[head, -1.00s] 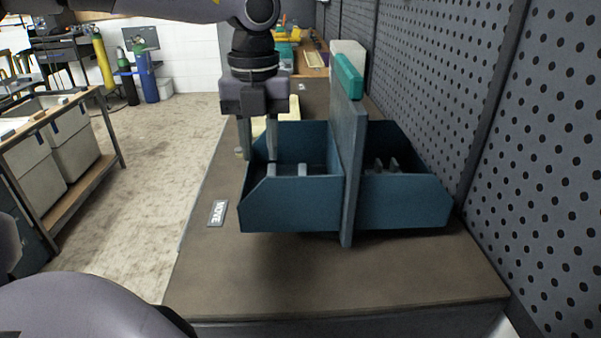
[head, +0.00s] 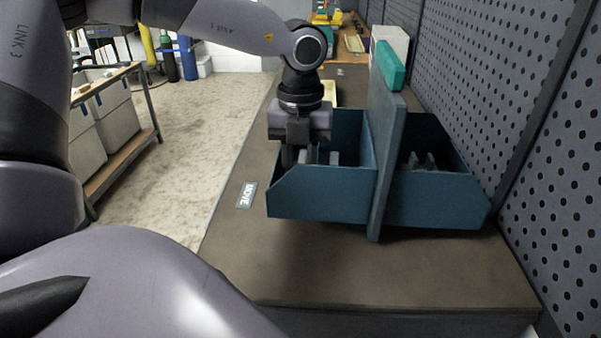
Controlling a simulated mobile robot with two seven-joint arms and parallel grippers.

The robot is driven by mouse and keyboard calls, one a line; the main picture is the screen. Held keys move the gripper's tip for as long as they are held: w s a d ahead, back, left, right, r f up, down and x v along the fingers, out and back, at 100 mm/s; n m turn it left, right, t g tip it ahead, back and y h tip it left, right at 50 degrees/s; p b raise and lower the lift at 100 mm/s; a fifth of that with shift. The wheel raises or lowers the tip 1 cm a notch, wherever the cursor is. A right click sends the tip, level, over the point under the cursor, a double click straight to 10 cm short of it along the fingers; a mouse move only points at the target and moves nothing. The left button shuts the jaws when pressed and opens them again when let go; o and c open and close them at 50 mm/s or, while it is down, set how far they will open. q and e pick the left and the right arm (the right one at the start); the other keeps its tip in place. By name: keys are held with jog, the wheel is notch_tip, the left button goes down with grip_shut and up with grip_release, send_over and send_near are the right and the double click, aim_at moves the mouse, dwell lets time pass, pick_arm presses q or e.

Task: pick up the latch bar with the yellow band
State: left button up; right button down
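My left gripper (head: 301,157) points straight down over the left compartment of the blue bin (head: 318,196). Its fingers are apart, with their tips low at the compartment's left side and partly hidden by the bin's wall. Grey upright pieces (head: 334,158) stand in the same compartment beside the fingers. I cannot tell whether any of them belongs to a latch bar, and no yellow band shows on them. My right gripper is not in view.
A grey upright panel (head: 385,150) with a teal block (head: 390,65) on top divides the left bin from a right blue bin (head: 435,203), which holds grey pieces. A perforated wall (head: 540,130) closes the right side. A label (head: 246,195) lies on the bench, whose front is clear.

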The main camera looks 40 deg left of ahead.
pick_arm(q)
grip_shut()
jog(key=shift+r, duration=0.1)
